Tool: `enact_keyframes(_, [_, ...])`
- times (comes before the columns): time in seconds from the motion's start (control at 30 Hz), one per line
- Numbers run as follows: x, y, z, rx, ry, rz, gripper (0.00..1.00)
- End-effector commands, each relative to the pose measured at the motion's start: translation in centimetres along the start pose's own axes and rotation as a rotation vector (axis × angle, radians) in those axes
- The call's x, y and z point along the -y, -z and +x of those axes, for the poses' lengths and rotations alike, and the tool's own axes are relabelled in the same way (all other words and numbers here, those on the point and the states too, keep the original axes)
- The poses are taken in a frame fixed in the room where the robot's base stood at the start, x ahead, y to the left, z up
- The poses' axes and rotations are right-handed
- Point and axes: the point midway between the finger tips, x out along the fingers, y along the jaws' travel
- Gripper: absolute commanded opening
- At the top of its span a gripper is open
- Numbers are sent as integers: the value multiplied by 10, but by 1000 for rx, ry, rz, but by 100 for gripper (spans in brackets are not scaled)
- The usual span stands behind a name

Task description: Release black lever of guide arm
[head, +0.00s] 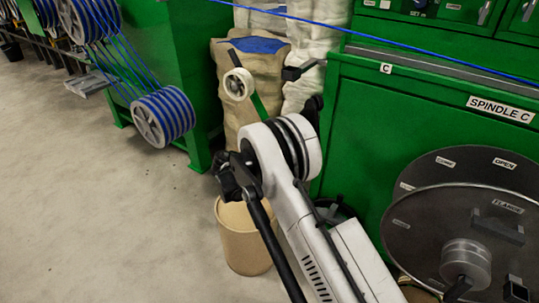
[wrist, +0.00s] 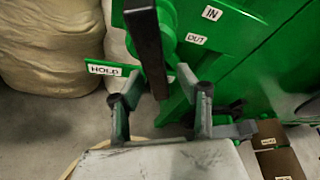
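The black lever (wrist: 147,45) is a dark bar in the wrist view, running from the top edge down between my fingers. My gripper (wrist: 158,82) is open, with one finger on each side of the lever's lower end. I see gaps between fingers and lever, though contact in depth is hard to judge. A green tab marked HOLD (wrist: 103,69) is left of the lever, and IN and OUT labels are on green metal to its right. In the head view, the green guide arm (head: 258,108) with a white roller (head: 238,84) shows behind my arm, which largely hides my gripper.
The green Spindle C cabinet (head: 350,130) stands close on the right, with a large dark flange disc (head: 455,240). A blue cable (head: 420,53) runs above. A tan bin (head: 240,240) and sacks (head: 240,60) stand near my arm. The floor at left is clear.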

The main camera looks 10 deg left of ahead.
Motion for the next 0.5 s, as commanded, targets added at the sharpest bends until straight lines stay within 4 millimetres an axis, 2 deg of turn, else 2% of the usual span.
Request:
enact_keyframes(0.13, [0, 0, -3, 1, -1, 0, 35])
enact_keyframes(0.27, [-1, -1, -17, 1, -2, -1, 35])
enact_keyframes(0.5, [-1, -1, -65, 2, -3, -1, 35])
